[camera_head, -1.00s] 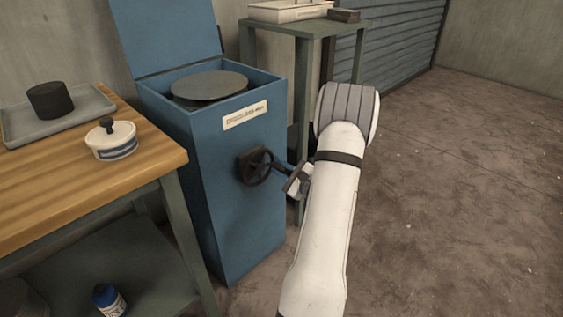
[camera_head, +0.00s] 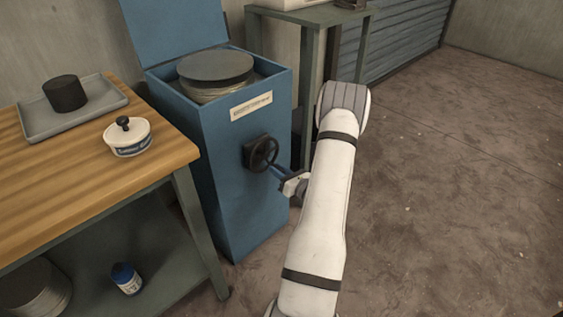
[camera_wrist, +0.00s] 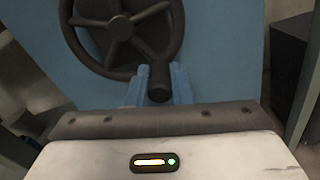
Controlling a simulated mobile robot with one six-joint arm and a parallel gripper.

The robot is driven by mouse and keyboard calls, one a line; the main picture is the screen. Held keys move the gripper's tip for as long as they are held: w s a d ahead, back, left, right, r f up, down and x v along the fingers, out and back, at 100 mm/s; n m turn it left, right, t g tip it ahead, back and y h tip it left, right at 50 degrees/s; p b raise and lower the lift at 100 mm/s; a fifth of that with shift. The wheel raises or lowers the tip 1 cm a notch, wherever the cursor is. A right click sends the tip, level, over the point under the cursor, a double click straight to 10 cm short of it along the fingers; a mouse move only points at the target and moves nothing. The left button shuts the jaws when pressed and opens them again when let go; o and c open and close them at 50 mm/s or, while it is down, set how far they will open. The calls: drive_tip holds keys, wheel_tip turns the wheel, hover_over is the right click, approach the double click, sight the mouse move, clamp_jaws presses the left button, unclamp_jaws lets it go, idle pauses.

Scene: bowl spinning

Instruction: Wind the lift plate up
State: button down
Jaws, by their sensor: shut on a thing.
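The lift plate (camera_head: 215,66) is a round grey disc in the open top of the blue cabinet (camera_head: 240,185). It stands above the cabinet's rim, with a pale stack showing under it. A dark spoked handwheel (camera_head: 261,151) is on the cabinet's front; in the wrist view the wheel (camera_wrist: 122,30) fills the upper left. My gripper (camera_head: 286,180) is at the wheel's lower right. In the wrist view its blue fingers (camera_wrist: 160,88) are shut on the wheel's handle (camera_wrist: 159,80), one on each side of the knob.
A green-grey stand (camera_head: 310,22) is behind. The floor at right is clear.

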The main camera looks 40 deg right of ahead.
sight(253, 167)
drive_tip(key=a+m+p, duration=0.1)
drive_tip(key=m, duration=0.1)
drive_tip(key=a+m+p, duration=0.1)
drive_tip(key=m+p, duration=0.1)
drive_tip(key=shift+s+a+f+m, duration=0.1)
drive_tip(key=shift+s+a+m, duration=0.1)
drive_tip(key=shift+m, duration=0.1)
drive_tip(key=a+m+p, duration=0.1)
drive_tip(key=m+p, duration=0.2)
drive_tip(key=a+m+p, duration=0.1)
drive_tip(key=m, duration=0.1)
drive_tip(key=shift+a+r, duration=0.3)
drive_tip(key=shift+a, duration=0.05)
drive_tip(key=m+p, duration=0.1)
drive_tip(key=m, duration=0.1)
drive_tip(key=a+r+m+p, duration=0.1)
drive_tip(key=m, duration=0.1)
drive_tip(key=a+m+p, duration=0.1)
drive_tip(key=p, duration=0.1)
drive_tip(key=shift+s+r+m, duration=0.1)
drive_tip(key=shift+r+m, duration=0.3)
drive_tip(key=shift+a+r+m+p, duration=0.25)
drive_tip(key=shift+r+m+p, duration=0.25)
drive_tip(key=shift+m+p, duration=0.5)
drive_tip(key=shift+a+r+m+p, duration=0.2)
drive_tip(key=shift+r+m+p, duration=0.3)
drive_tip(key=shift+m, duration=0.9)
drive_tip(key=c, duration=1.3)
unclamp_jaws()
